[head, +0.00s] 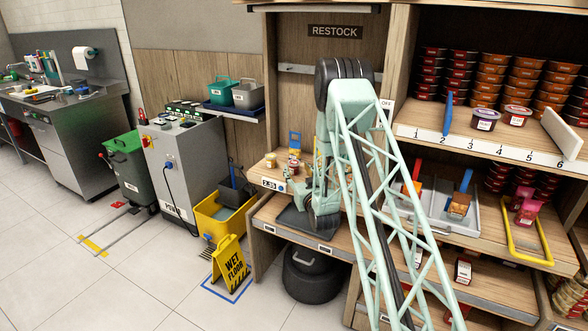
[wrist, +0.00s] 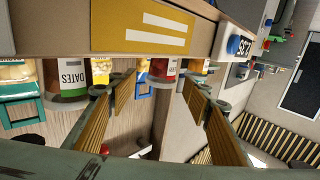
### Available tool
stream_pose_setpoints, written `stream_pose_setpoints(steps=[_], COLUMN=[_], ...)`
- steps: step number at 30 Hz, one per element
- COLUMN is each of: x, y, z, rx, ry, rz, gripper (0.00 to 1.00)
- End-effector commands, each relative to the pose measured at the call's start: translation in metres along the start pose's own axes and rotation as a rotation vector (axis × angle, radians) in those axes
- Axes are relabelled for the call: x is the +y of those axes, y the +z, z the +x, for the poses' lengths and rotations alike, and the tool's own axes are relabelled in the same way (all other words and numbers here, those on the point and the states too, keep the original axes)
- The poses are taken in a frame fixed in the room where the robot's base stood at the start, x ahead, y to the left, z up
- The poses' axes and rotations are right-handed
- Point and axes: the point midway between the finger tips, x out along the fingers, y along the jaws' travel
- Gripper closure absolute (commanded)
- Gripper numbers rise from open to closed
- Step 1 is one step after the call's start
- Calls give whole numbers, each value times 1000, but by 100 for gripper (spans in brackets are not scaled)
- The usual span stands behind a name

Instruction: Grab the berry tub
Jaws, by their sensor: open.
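My gripper (wrist: 159,82) is open in the wrist view, its two yellow-ribbed fingers spread apart. A small tub with a red-and-white label (wrist: 163,71) shows in the gap between the fingers, beyond their tips; its label is too small to read. A tub marked DATES (wrist: 70,78) stands to its left. Small tubs also show on the left middle shelf in the head view (head: 271,160), beside my gripper (head: 303,188), which is partly hidden by my arm. I cannot tell for sure which tub holds berries.
A shelf edge with a yellow label (wrist: 145,27) crosses the top of the wrist view. A blue-handled holder (head: 295,140) stands behind the small tubs. A purple-lidded tub (head: 485,119) and a red-lidded tub (head: 515,115) stand on the numbered shelf (head: 420,117).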

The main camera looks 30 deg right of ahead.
Motion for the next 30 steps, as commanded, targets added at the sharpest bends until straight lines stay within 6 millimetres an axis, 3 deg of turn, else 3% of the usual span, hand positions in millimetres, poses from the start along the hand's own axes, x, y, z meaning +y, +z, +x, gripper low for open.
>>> stream_pose_setpoints(steps=[18,30], x=[-2,-2], y=[-3,-4], z=[48,51], rx=[1,0], ry=[0,0], rz=[0,0], gripper=[55,55])
